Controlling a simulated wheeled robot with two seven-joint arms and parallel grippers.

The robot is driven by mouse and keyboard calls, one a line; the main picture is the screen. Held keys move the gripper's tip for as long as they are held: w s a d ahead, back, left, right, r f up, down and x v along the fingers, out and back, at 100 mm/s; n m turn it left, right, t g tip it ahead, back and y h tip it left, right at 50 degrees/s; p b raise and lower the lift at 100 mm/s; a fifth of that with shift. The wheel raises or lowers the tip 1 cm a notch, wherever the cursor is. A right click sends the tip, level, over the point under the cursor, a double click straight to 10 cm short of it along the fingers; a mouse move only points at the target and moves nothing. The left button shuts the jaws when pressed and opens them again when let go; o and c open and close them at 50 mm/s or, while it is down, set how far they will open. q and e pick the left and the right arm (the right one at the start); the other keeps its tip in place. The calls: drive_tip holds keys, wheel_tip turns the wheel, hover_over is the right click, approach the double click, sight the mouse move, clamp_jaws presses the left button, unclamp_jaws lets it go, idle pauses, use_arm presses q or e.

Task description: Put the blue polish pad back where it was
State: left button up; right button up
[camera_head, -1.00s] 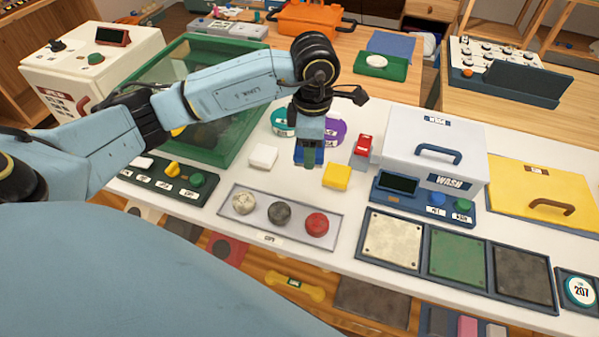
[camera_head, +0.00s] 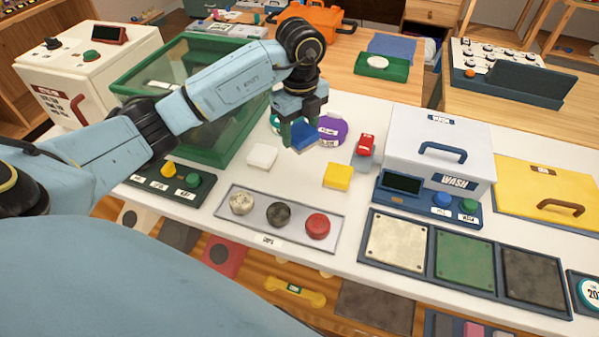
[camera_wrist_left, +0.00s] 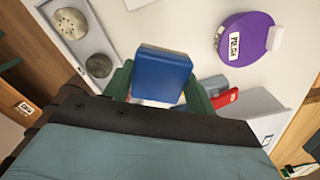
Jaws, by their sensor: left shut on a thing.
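The blue polish pad (camera_head: 303,138) is held between the green fingers of my left gripper (camera_head: 300,134). The pad also shows in the left wrist view (camera_wrist_left: 162,74), its broad blue face toward the camera and a finger on each side. A white pad (camera_head: 262,156) and a yellow pad (camera_head: 337,175) lie on the table nearer to me. I cannot tell the pad's exact height above the table. My right gripper is not in view.
A teal container (camera_head: 275,122) is partly hidden behind the gripper. A red tool (camera_head: 366,145) and the white WASH box (camera_head: 436,150) stand to the right. A green-framed clear bin (camera_head: 190,90) is at left. A tray (camera_head: 250,226) with three round knobs lies in front.

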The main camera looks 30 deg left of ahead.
sight(299, 171)
use_arm(q)
drive_tip(key=shift+w+a+f+n, duration=0.1)
drive_tip(key=shift+a+f+n, duration=0.05)
drive_tip(key=shift+n, duration=0.65)
drive_tip(key=shift+f, duration=0.4)
wheel_tip(299, 171, down, 8)
drive_tip(key=shift+f+b, duration=0.2)
drive_tip(key=shift+b, duration=0.45)
drive_tip(key=shift+f, duration=0.35)
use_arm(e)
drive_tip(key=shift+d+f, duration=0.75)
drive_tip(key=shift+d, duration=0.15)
use_arm(q)
drive_tip(key=shift+f, duration=0.15)
drive_tip(key=o, duration=1)
drive_tip(key=shift+o, duration=0.2)
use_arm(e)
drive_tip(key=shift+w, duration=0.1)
